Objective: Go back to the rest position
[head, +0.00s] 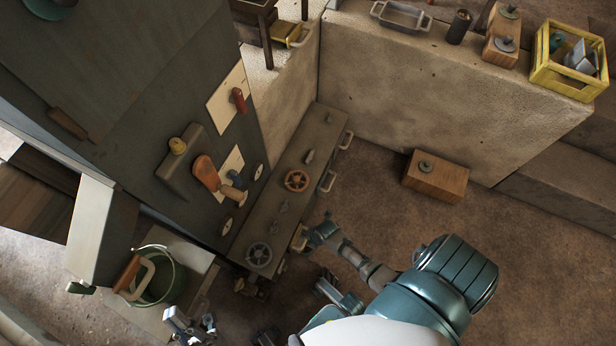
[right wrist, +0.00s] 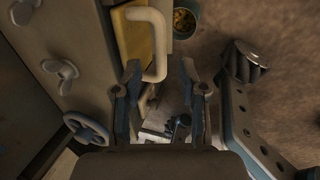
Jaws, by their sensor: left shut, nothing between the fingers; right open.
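My left gripper (head: 190,323) is at the bottom edge of the head view, below the green bucket (head: 157,284). It is shut and holds nothing. My right gripper (right wrist: 161,70) is open in the right wrist view, with one finger on each side. A pale bar handle (right wrist: 158,48) on a yellow part (right wrist: 133,40) shows between and beyond its fingertips. I cannot tell whether the handle is within its reach. In the head view my right arm (head: 375,272) extends towards the low bench (head: 312,130).
The dark panel (head: 130,130) carries a red lever (head: 239,100) and an orange handle (head: 206,172). A wooden block (head: 436,176) sits by the concrete wall (head: 390,85). A yellow crate (head: 568,86) stands on top. The floor at right is clear.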

